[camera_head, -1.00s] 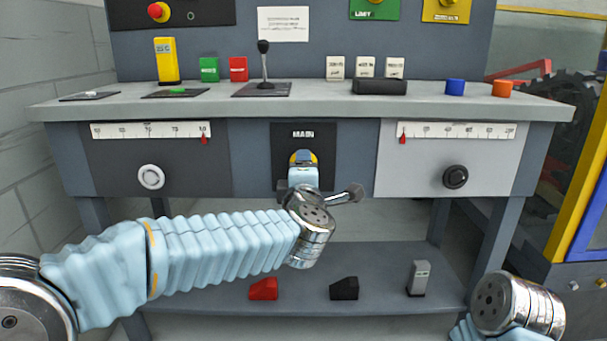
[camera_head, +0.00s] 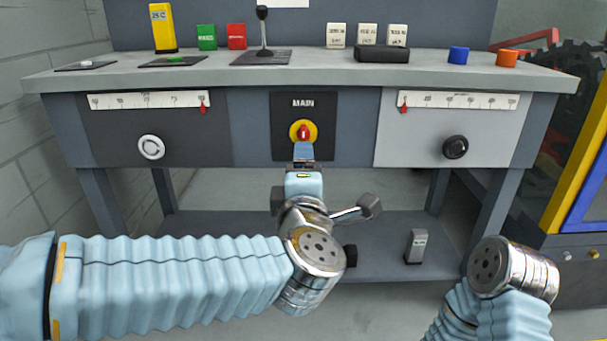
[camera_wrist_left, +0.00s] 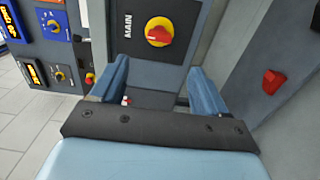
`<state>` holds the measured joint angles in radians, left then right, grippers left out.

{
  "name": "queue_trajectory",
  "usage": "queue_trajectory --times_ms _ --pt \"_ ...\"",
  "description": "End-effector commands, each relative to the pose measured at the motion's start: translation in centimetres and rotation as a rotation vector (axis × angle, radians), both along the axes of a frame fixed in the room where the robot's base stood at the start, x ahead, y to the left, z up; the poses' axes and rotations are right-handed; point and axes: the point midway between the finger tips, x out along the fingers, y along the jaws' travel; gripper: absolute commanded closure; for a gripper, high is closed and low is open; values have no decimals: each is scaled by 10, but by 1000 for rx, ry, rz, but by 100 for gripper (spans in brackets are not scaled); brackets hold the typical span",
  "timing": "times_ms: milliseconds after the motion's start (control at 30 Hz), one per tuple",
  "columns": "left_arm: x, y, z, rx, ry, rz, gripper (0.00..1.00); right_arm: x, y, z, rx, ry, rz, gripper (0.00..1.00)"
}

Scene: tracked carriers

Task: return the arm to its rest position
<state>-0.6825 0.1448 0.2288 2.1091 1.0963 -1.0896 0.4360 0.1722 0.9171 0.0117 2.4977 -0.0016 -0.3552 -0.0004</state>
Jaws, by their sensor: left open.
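My left arm comes in from the left in the head view, and its gripper (camera_head: 303,151) points at the bench front just below the MAIN switch. The MAIN switch has a red knob on a yellow disc (camera_head: 303,132), and it also shows in the left wrist view (camera_wrist_left: 159,32). In the wrist view the left gripper (camera_wrist_left: 159,80) is open, with its two blue fingers apart and nothing between them. The switch knob lies beyond the fingertips, apart from them. Part of my right arm (camera_head: 512,270) shows at the lower right; its gripper is not in view.
The bench top (camera_head: 300,68) bears a lever (camera_head: 263,35), a yellow block (camera_head: 163,27), green and red blocks and several white labelled blocks. A lower shelf (camera_head: 385,262) holds a grey item (camera_head: 416,246). A yellow and blue frame (camera_head: 580,170) stands at the right.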

Motion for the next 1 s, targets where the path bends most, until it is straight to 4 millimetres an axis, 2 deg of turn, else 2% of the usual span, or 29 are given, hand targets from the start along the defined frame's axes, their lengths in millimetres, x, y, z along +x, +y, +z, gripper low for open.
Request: queue_trajectory --times_ms 133,433,567,667,767,800,867,900,967,1000 --pt "-12 0 0 0 0 0 26 0 0 1 0 0 0 57" --pt "-14 0 0 0 0 0 26 0 0 1 0 1 0 57" --pt "-2 1 -18 52 21 -6 26 0 0 1 0 1 0 57" --pt "23 3 -64 182 78 -39 26 0 0 1 0 1 0 57" --pt "50 12 -139 365 181 -109 26 0 0 1 0 1 0 57" --pt "57 18 -174 440 231 -150 26 0 0 1 0 1 0 57" --pt "62 28 -227 543 312 -217 26 0 0 1 0 0 0 57" --pt "62 36 -261 604 366 -266 26 0 0 1 0 0 0 57" --pt "55 49 -313 685 454 -346 26 0 0 1 0 0 0 57" --pt "47 57 -346 731 511 -406 26 0 0 1 0 0 0 57"
